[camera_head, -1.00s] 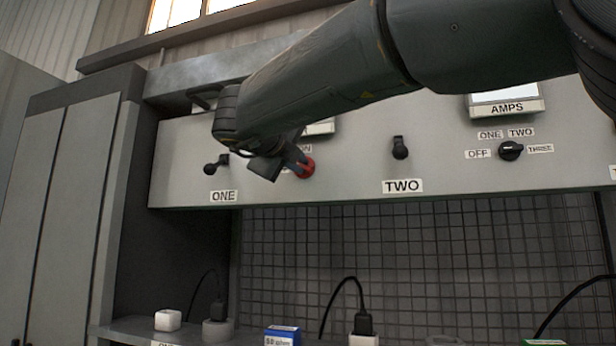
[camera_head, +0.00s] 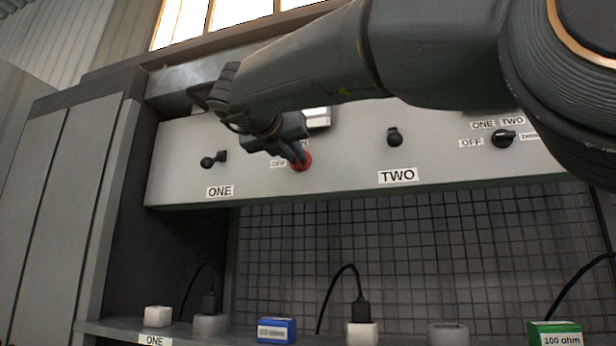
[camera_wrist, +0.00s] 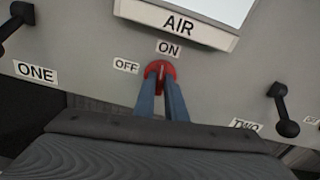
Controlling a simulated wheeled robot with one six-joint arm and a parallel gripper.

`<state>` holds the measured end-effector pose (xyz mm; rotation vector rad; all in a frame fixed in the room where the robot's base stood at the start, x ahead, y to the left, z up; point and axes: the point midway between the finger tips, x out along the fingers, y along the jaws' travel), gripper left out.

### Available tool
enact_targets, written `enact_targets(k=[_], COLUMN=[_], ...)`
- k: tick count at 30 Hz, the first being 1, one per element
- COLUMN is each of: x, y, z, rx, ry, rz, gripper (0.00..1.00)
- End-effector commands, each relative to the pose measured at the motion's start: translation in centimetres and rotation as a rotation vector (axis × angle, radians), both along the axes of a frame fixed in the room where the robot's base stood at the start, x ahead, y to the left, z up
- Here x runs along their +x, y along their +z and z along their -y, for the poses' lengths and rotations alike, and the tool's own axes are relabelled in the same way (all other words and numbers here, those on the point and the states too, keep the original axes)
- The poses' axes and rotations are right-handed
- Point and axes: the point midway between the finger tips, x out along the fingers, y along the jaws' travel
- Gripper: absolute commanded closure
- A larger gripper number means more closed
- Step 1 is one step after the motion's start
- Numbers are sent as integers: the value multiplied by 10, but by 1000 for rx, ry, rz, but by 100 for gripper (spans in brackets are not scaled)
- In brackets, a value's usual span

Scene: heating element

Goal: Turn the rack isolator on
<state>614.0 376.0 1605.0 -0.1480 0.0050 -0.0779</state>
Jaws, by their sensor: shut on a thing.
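The rack isolator is a red rotary knob (camera_head: 303,160) on the grey panel, between the ONE and TWO labels. In the wrist view the red knob (camera_wrist: 160,70) sits under the AIR sign, with an OFF label (camera_wrist: 126,66) to its left and an ON label (camera_wrist: 168,48) above it. My gripper (camera_head: 298,156) reaches it from the upper left, its blue fingers closed around the knob's handle. The fingers (camera_wrist: 162,88) hide the knob's lower part in the wrist view. The handle between them looks about upright, towards ON, but its exact angle is hard to tell.
Black switches stand beside ONE (camera_head: 208,161) and above TWO (camera_head: 395,137). A black selector (camera_head: 503,138) is further right. Below, the shelf holds a blue box (camera_head: 276,330), a green box (camera_head: 554,333) and plugs with cables. My arm covers the panel's upper right.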

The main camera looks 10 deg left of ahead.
Motion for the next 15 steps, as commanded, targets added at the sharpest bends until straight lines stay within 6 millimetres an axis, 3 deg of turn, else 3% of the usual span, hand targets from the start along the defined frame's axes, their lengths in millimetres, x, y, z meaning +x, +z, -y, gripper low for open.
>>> enact_targets(k=[15], x=[1], y=[-3], z=[-1], rx=[160], ry=[-2], rz=[8], gripper=[100])
